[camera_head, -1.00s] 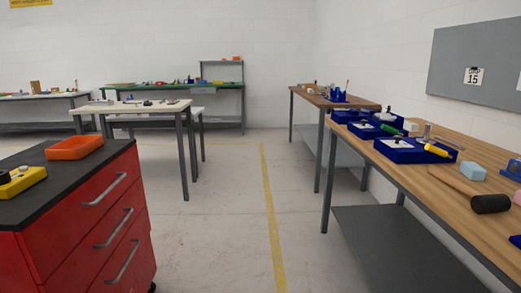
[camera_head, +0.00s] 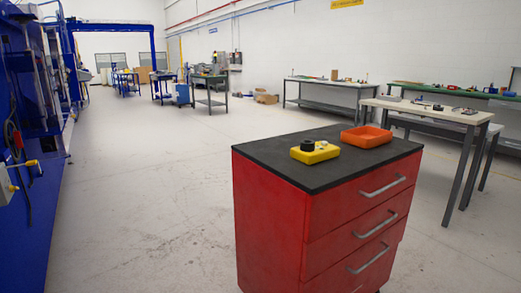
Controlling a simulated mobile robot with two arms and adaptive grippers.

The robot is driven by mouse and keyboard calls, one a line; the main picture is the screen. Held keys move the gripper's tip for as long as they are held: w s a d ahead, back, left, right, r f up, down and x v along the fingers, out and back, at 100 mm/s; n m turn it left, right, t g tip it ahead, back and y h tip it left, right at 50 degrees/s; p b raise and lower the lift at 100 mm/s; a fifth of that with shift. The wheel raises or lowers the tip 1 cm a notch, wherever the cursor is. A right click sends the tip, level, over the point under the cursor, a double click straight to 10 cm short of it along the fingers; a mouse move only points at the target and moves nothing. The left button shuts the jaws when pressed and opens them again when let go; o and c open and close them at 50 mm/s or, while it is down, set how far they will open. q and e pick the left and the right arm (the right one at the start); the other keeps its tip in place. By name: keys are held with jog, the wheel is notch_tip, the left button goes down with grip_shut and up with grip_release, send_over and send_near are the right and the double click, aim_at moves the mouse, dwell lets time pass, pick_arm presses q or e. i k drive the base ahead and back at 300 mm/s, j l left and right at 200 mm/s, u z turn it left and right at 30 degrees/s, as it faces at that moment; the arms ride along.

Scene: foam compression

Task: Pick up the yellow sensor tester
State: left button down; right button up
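The yellow sensor tester (camera_head: 316,153) lies on the black top of a red drawer cabinet (camera_head: 280,215), near the middle of the head view. It is a small yellow block with a dark round knob and a pale round part on top. An orange tray (camera_head: 366,137) sits just to its right on the same top, a small gap apart. Neither of my grippers shows in the head view.
A blue structure (camera_head: 30,150) stands along the left edge. A pale table (camera_head: 430,108) with small items stands behind the cabinet at right, and further workbenches (camera_head: 328,85) line the back wall. The floor (camera_head: 150,190) left of the cabinet is clear.

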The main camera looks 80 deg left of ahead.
aim_at(309, 152)
jog(key=u, duration=2.3)
